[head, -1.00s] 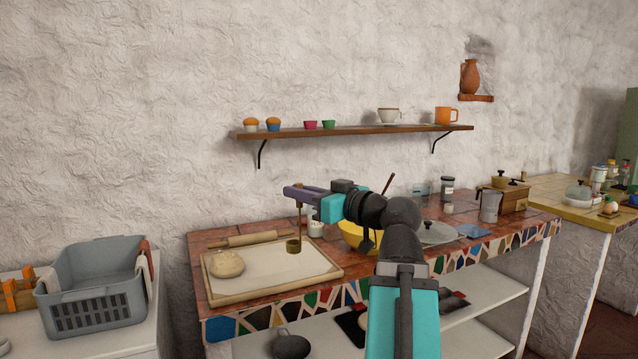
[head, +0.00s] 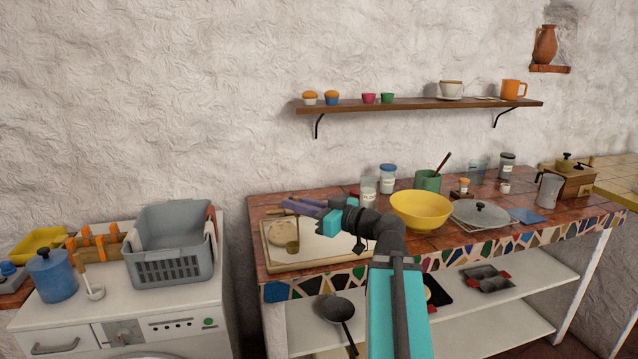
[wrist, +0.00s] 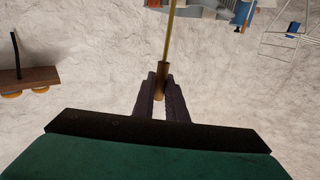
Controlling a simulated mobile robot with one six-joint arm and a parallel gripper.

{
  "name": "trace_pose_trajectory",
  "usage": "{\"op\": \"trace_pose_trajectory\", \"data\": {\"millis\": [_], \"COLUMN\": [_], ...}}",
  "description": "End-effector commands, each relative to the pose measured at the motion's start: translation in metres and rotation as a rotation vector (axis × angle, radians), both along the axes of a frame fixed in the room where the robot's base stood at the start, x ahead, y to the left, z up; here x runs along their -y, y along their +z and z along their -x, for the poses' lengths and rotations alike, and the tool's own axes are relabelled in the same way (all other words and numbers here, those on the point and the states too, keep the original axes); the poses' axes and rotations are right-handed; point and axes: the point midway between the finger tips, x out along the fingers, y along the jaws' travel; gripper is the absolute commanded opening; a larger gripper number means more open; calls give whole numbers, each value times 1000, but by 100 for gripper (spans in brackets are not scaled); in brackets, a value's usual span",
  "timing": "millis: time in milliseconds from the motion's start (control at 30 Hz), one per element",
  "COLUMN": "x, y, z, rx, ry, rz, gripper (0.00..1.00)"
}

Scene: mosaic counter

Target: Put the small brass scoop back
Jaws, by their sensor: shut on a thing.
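My gripper (head: 292,204) is shut on the small brass scoop, with its two dark purple fingers pinching the handle. The scoop's round cup (head: 293,247) hangs below the fingers, in front of the pastry board. In the wrist view the brass handle (wrist: 171,38) runs up from between my fingertips (wrist: 161,80); the cup is not seen there. I cannot tell how far the cup is above the board.
A wood-rimmed pastry board (head: 306,264) with a dough ball (head: 281,232) lies on the tiled counter. A yellow bowl (head: 421,209), jars and a green pot (head: 428,181) stand right. A grey basket (head: 168,240) and blue canister (head: 51,275) stand left on a white washer. A shelf (head: 420,104) hangs above.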

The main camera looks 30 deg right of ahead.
Motion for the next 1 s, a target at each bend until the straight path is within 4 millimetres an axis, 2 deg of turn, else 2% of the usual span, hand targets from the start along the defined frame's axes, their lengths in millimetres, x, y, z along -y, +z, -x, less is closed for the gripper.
{"op": "trace_pose_trajectory", "data": {"millis": [200,500,767,1000], "x": [-35,-86,-135,-183], "y": [-18,-50,-78,-102], "z": [-18,-33,-36,-31], "rx": [-5,-5,-1,5], "ry": [82,193,295,398], "rz": [-4,-5,-7,-12], "gripper": [0,0,0,0]}}
